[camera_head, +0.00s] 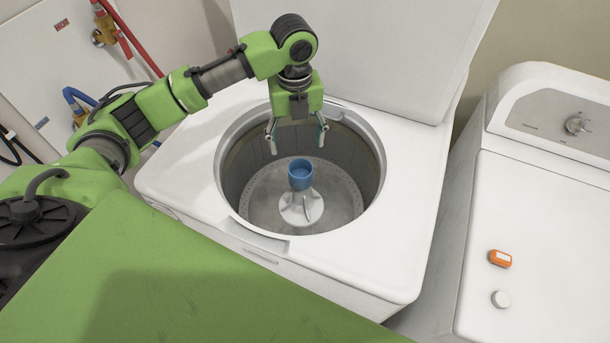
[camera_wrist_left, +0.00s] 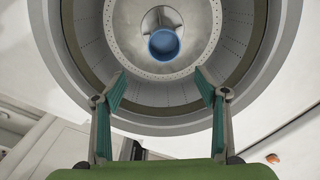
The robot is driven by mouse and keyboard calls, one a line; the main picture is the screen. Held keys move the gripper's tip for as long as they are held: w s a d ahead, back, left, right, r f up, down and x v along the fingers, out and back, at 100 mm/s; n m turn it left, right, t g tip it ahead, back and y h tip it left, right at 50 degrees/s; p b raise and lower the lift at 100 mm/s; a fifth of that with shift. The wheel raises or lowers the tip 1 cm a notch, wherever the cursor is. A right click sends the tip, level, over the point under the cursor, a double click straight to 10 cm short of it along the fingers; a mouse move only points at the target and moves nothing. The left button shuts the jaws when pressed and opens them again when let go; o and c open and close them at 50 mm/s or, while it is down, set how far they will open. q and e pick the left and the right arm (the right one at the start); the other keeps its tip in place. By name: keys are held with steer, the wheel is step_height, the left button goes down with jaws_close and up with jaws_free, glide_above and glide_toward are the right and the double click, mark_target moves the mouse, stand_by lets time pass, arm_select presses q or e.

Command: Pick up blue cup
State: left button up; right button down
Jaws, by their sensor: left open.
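The blue cup (camera_head: 300,173) sits on top of the white agitator (camera_head: 301,208) inside the drum of the open washing machine. In the left wrist view the cup (camera_wrist_left: 164,44) shows near the top, its round opening facing the camera. My left gripper (camera_head: 297,140) is open and empty over the drum opening, above the cup and apart from it. In the left wrist view its two teal-padded fingers (camera_wrist_left: 160,80) are spread wide, with the cup beyond their tips. My right gripper is not in view.
The washer's rim (camera_head: 377,140) surrounds the drum, and its raised lid (camera_head: 365,50) stands behind. A second white machine (camera_head: 560,220) is at the right, with an orange object (camera_head: 500,259) and a white round object (camera_head: 501,299) on top. Red and blue hoses hang at the left wall.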

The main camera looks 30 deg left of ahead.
arm_select(q)
steer(key=f, duration=0.1)
steer(key=p, duration=0.1)
glide_toward(300, 172)
steer(key=s, duration=0.1)
steer(key=s+d+f, duration=0.1)
steer(key=shift+s+f, duration=0.25)
steer(key=shift+s, duration=0.05)
steer(key=shift+w+f, duration=0.1)
steer(key=shift+f, duration=0.2)
steer(key=shift+w+f+p, duration=0.1)
steer(key=shift+f+p, duration=0.2)
steer(key=shift+f, duration=0.25)
steer(key=f, duration=0.3)
steer(key=f+p, duration=0.1)
steer(key=shift+w+f, duration=0.15)
steer(key=shift+w, duration=0.15)
steer(key=c, duration=1.2)
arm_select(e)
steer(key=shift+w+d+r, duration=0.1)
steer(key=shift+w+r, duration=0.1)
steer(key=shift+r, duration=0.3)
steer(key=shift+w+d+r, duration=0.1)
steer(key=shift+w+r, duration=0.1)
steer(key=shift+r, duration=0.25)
